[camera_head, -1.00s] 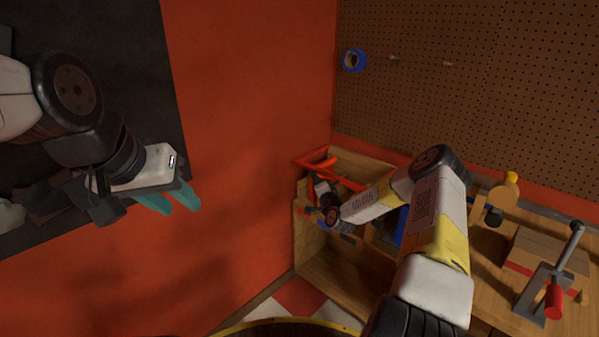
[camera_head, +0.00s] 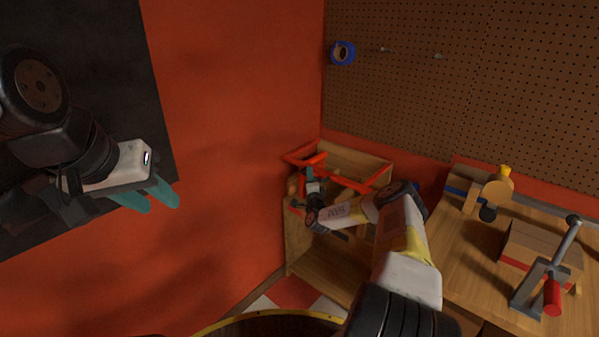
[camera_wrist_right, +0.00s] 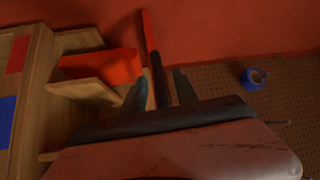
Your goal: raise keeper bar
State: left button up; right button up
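An orange-red bar (camera_head: 306,159) lies across the top of the wooden cabinet in the corner; I take it to be the keeper bar, but am not certain. In the right wrist view a thin red bar (camera_wrist_right: 149,34) with a dark part below it stands beyond and between my fingers. My right gripper (camera_head: 312,180) is at the cabinet top, close to the red parts. In the wrist view its fingers (camera_wrist_right: 159,88) are spread around the dark part, with gaps visible; contact is unclear. My left gripper (camera_head: 155,194) is away by the red wall, fingers slightly apart and empty.
A wooden bench on the right carries a cardboard box (camera_head: 540,243), a red-handled clamp (camera_head: 551,295) and a wooden piece with a yellow knob (camera_head: 497,190). A blue tape roll (camera_head: 342,53) hangs on the pegboard (camera_head: 450,90). A round yellow rim (camera_head: 270,315) shows below.

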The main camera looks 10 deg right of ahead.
jog(key=shift+w, duration=0.15)
grip_shut()
dwell(1.4)
